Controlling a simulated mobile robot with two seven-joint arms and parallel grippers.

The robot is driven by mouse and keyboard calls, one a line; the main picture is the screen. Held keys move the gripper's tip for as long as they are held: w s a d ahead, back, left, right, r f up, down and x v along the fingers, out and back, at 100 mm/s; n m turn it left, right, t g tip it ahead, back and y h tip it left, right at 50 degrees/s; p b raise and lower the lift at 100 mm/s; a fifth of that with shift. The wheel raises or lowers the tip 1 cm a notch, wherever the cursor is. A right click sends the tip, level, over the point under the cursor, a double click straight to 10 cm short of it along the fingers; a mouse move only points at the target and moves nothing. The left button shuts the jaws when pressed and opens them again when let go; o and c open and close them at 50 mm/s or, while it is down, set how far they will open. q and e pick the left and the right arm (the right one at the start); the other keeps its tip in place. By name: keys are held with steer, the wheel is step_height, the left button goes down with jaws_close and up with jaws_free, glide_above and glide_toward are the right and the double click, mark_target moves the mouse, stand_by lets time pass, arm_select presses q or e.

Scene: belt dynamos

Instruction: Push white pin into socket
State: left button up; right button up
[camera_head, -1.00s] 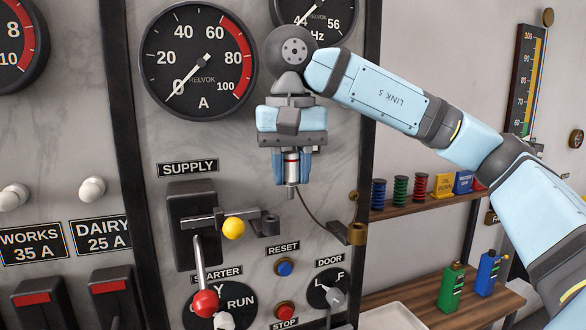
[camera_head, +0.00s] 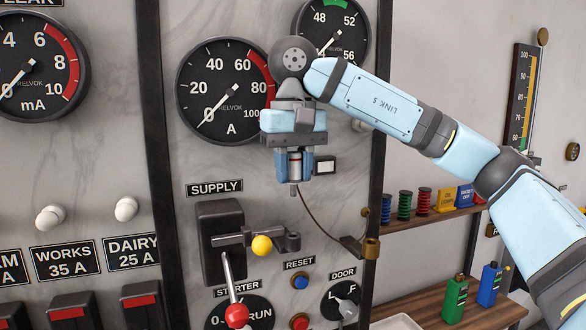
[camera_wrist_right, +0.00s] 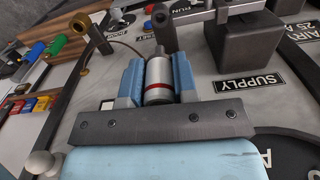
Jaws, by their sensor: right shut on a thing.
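The white pin (camera_head: 294,166), a pale cylinder with a red band and a grey metal tip, is upright, tip down, in my right gripper (camera_head: 294,170). In the right wrist view the pin (camera_wrist_right: 159,78) sits between the two blue fingers, which are shut on it. A dark bracket (camera_head: 288,242) at the right end of the supply switch's bar appears to be the socket. The pin's tip is apart from it, above it in the head view. In the wrist view the bracket end (camera_wrist_right: 165,28) lies just beyond the tip. My left gripper is out of view.
A thin cord runs from near the pin to a brass fitting (camera_head: 370,247) on the panel edge. A yellow ball (camera_head: 261,245) and a red-knobbed lever (camera_head: 237,315) stick out left of and below the bracket. Gauges and a shelf with coloured spools (camera_head: 424,201) surround the area.

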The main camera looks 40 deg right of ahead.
mark_target(293, 182)
steer(key=shift+f+b, duration=0.8)
steer(key=shift+f, duration=0.45)
step_height(293, 182, down, 2)
steer(key=shift+f+b, duration=0.2)
steer(key=shift+b, duration=0.65)
steer(key=shift+f, duration=0.35)
steer(key=shift+p, duration=0.5)
steer(key=shift+f+b, duration=0.7)
steer(key=shift+f, duration=0.35)
steer(key=shift+r, duration=0.1)
